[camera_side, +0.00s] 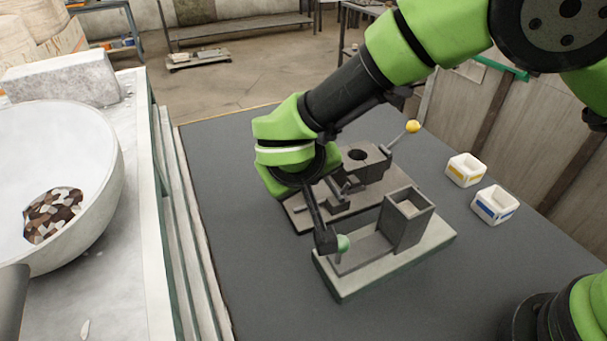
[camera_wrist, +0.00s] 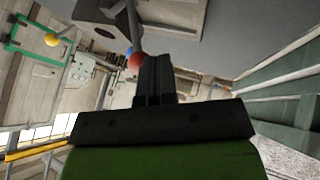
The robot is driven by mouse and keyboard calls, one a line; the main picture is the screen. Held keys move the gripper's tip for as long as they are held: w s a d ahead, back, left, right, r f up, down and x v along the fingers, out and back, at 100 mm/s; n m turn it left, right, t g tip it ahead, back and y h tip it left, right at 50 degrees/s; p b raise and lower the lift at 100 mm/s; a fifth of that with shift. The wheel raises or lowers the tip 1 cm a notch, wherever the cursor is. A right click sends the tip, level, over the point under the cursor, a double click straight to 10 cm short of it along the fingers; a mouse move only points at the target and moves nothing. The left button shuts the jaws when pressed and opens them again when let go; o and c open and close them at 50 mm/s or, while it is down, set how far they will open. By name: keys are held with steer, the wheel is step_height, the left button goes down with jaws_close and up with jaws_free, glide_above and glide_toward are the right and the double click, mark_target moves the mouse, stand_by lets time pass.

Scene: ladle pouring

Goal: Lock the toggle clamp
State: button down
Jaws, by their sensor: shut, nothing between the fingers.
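A dark fixture with a clamp-like mechanism (camera_side: 342,188) lies on a brown base plate. A lever with a yellow knob (camera_side: 412,127) slants up at its far right; a yellow knob (camera_wrist: 52,40) also shows in the wrist view. My gripper (camera_side: 326,241) points down, fingers shut and empty, at the front left of a pale base. A pale green knob (camera_side: 343,243) is right beside the fingertips; I cannot tell if they touch. In the wrist view, a red knob (camera_wrist: 136,62) on a rod is close beside my shut fingers (camera_wrist: 155,62). My wrist partly hides the clamp.
A grey open box (camera_side: 408,216) stands on the pale base (camera_side: 385,265). Two small white bins, one yellow-marked (camera_side: 466,170) and one blue-marked (camera_side: 495,204), sit at right. A large white bowl (camera_side: 105,165) is on the left counter. The dark table is clear at front left.

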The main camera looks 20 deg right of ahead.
steer(key=shift+d+r, duration=0.1)
steer(key=shift+d, duration=0.05)
steer(key=d+r+m+y, duration=0.1)
steer(key=d+y, duration=0.2)
steer(key=d, duration=0.7)
steer(key=shift+r, duration=0.35)
steer(key=shift+s+d, duration=0.15)
steer(key=shift+d, duration=0.05)
stand_by(0.6)
steer(key=d+v, duration=0.2)
steer(key=v, duration=0.9)
steer(key=shift+d+r, duration=0.4)
steer(key=shift+r, duration=0.1)
